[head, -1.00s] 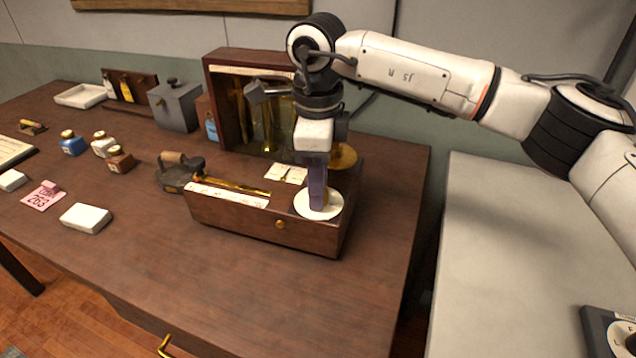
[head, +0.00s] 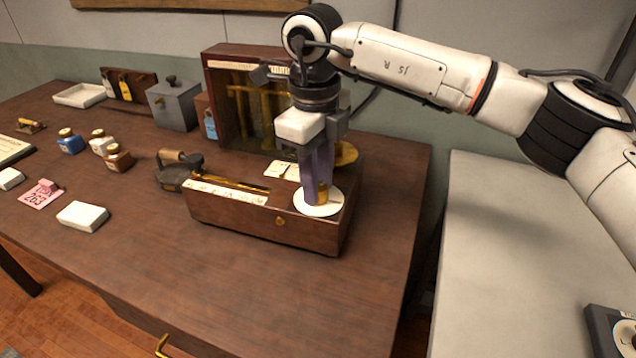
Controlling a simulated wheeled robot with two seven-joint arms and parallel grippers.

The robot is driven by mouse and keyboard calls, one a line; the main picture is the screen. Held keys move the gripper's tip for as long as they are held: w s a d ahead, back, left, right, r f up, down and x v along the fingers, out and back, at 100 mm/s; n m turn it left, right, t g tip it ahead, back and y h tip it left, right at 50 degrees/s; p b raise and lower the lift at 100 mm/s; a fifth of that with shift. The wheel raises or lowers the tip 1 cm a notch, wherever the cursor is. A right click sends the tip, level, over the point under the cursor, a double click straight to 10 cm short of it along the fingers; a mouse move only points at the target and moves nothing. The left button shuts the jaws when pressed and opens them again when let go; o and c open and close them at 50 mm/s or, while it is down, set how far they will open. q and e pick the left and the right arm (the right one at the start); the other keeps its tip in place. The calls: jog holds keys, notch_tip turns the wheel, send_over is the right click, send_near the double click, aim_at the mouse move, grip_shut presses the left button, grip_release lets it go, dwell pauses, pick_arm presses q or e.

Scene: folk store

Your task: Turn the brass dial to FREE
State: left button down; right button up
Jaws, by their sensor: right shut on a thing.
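The brass dial (head: 322,193) is a small upright knob on a round white dial plate (head: 317,209), on top of the right end of a wooden box (head: 255,223). My right gripper (head: 318,188) points straight down over the plate. Its purple fingers are shut on the brass dial, one on each side of it. The fingers and the knob cover part of the plate, and its markings are too small to read, so I cannot tell which word the dial points to. My left gripper is not in view.
A wooden cabinet with brass parts (head: 222,105) stands behind the box. A dark iron tool with a wooden handle (head: 176,172) is at the box's left. Small bottles (head: 118,158) and a white block (head: 83,216) lie farther left. The front tabletop (head: 230,275) is clear.

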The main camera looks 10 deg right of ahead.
jog(key=m+b, duration=0.1)
jog(key=m, duration=0.5)
jog(key=shift+m, duration=0.3)
jog(key=m, duration=0.6)
jog(key=shift+w+r+b, duration=0.1)
jog(key=shift+b, duration=0.25)
jog(key=o, duration=1)
jog(key=shift+o, duration=0.2)
jog(key=shift+r, duration=0.1)
notch_tip(320, 180, up, 10)
jog(key=shift+a, duration=0.15)
